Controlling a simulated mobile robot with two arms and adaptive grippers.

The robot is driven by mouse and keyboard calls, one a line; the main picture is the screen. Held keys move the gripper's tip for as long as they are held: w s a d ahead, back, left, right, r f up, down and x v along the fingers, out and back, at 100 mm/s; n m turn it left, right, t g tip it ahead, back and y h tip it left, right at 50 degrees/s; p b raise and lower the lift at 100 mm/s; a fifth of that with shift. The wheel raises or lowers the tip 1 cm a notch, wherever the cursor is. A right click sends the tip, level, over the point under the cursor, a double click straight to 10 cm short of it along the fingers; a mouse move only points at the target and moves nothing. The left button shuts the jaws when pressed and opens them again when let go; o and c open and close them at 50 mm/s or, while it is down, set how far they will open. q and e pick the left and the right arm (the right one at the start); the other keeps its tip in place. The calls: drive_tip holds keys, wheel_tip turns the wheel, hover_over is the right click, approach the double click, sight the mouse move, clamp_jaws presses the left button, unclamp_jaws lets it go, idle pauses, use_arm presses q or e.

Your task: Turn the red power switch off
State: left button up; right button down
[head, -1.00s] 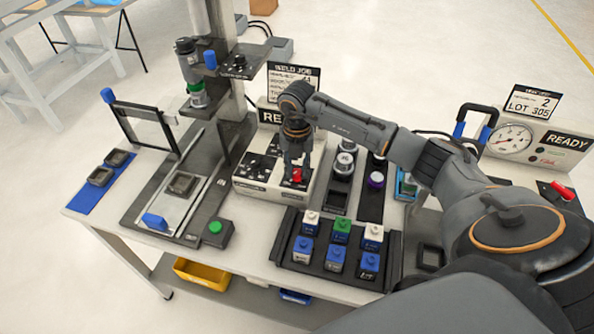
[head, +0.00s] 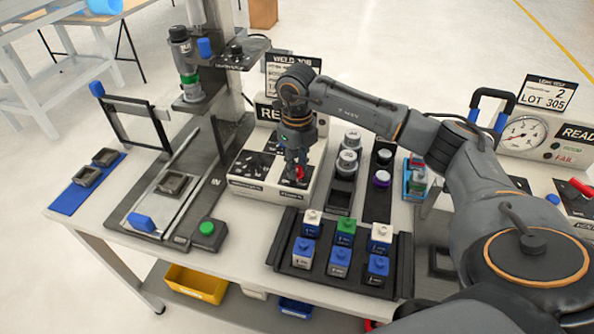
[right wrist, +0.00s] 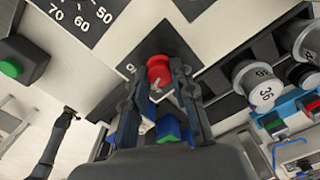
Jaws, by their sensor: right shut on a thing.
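The red power switch (head: 300,172) is a red knob on a black plate at the front right of the white control box (head: 262,185). My right gripper (head: 297,166) points down over it, with its fingers around the knob. In the right wrist view the red switch (right wrist: 160,70) shows between the fingertips (right wrist: 154,76), and the gripper is shut on it. The fingers hide part of the knob, and I cannot read its marked position. My left gripper is not in view.
A black rack (head: 398,270) of blue, white and green blocks stands just in front of the box. Silver and purple-topped cylinders (head: 381,179) stand to its right. A press (head: 190,75) and a green button (head: 207,228) are to the left.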

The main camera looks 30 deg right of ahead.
drive_tip(key=n+b, duration=0.2)
drive_tip(key=n, duration=0.2)
drive_tip(key=shift+n+b, duration=0.3)
drive_tip(key=shift+n, duration=0.1)
idle(0.5)
drive_tip(key=c, duration=1.1)
unclamp_jaws()
wheel_tip(320, 180, up, 12)
drive_tip(key=shift+r, duration=0.1)
